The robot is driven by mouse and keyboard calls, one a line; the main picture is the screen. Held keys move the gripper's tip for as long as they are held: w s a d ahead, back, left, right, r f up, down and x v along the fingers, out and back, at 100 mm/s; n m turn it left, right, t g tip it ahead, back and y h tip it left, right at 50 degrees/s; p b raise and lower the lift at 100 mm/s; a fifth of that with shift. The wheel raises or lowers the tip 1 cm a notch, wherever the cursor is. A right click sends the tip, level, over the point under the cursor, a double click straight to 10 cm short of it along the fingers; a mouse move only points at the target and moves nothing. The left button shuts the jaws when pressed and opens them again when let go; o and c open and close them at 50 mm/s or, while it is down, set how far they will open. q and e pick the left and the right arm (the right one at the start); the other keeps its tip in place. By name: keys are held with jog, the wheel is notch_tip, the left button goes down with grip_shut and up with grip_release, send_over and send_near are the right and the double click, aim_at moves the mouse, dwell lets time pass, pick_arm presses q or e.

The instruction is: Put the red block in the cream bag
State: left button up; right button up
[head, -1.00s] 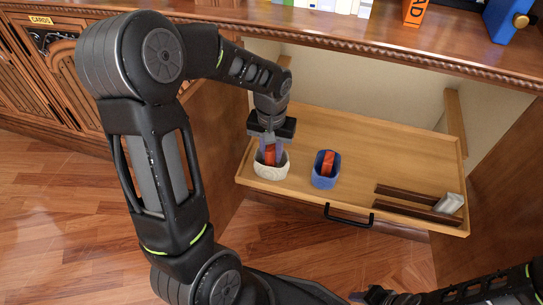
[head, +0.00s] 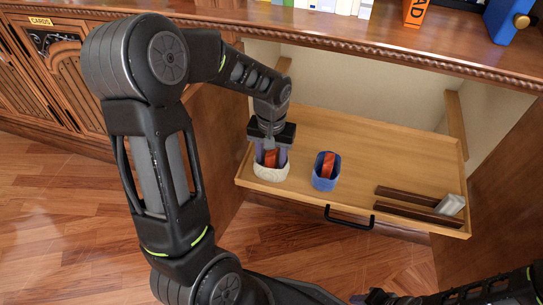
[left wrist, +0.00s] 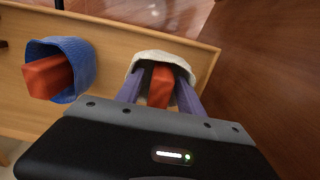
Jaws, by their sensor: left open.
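The cream bag (head: 270,173) stands at the near left of the pulled-out wooden drawer. A red block (head: 271,156) stands upright in its mouth, its upper part showing above the rim. My left gripper (head: 272,163) points down into this bag, open, with a finger on either side of the block. The left wrist view shows the block (left wrist: 160,88) between the purple fingers, inside the cream bag's rim (left wrist: 163,56). I cannot tell whether the block touches the bag's bottom. My right gripper (head: 376,296) shows only partly at the bottom edge.
A blue bag (head: 325,182) with another red block (head: 327,163) stands to the right in the drawer (head: 385,150). A shelf edge (head: 400,46) overhangs the drawer's back.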

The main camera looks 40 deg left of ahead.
pick_arm(q)
notch_tip(320, 180, up, 11)
jog(key=p, duration=0.3)
jog(key=shift+r, duration=0.1)
jog(key=shift+r+p, duration=0.3)
jog(key=shift+r, duration=0.3)
jog(key=shift+f, duration=0.1)
jog(key=shift+c, duration=0.6)
dwell(0.6)
